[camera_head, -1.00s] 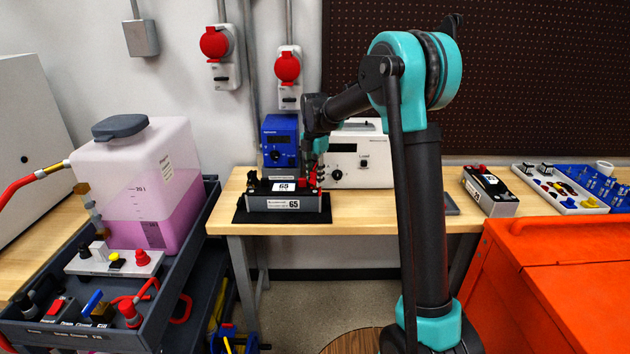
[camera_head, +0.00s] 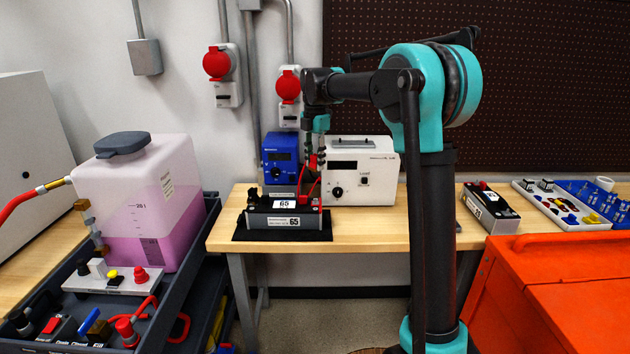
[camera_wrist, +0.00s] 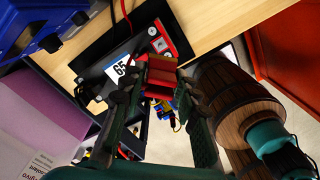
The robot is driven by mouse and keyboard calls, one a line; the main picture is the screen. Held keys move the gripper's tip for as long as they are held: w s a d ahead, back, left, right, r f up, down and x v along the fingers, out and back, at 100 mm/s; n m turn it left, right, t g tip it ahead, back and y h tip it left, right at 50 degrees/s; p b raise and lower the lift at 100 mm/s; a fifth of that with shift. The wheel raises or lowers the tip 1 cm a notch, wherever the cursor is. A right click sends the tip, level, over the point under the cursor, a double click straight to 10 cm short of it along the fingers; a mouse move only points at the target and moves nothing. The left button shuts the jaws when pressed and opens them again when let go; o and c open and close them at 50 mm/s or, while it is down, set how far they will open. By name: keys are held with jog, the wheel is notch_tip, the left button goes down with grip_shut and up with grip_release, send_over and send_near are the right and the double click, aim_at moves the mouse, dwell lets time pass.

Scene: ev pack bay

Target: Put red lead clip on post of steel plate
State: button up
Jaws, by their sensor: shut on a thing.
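My gripper (camera_head: 316,156) hangs above the right end of the battery module (camera_head: 285,221) marked 65, in front of the white charger (camera_head: 359,171). In the wrist view my gripper (camera_wrist: 160,105) is shut on the red lead clip (camera_wrist: 160,73), which sits between the fingertips. The clip is small in the head view, at the fingertips (camera_head: 313,160). A red lead (camera_head: 312,188) hangs below it beside the charger. In the wrist view the module (camera_wrist: 124,66) shows beyond the clip. I cannot make out the steel plate or its post; my arm hides part of the bench.
A blue supply unit (camera_head: 280,160) stands behind the module, which lies on a black mat (camera_head: 241,234). Another battery (camera_head: 490,207) and a white parts tray (camera_head: 562,218) are at right. An orange cabinet (camera_head: 560,290) stands front right, a pink-filled tank (camera_head: 150,210) left.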

aim_at(315, 155)
notch_tip(315, 155, up, 12)
jog(key=shift+r, duration=0.25)
dwell(0.7)
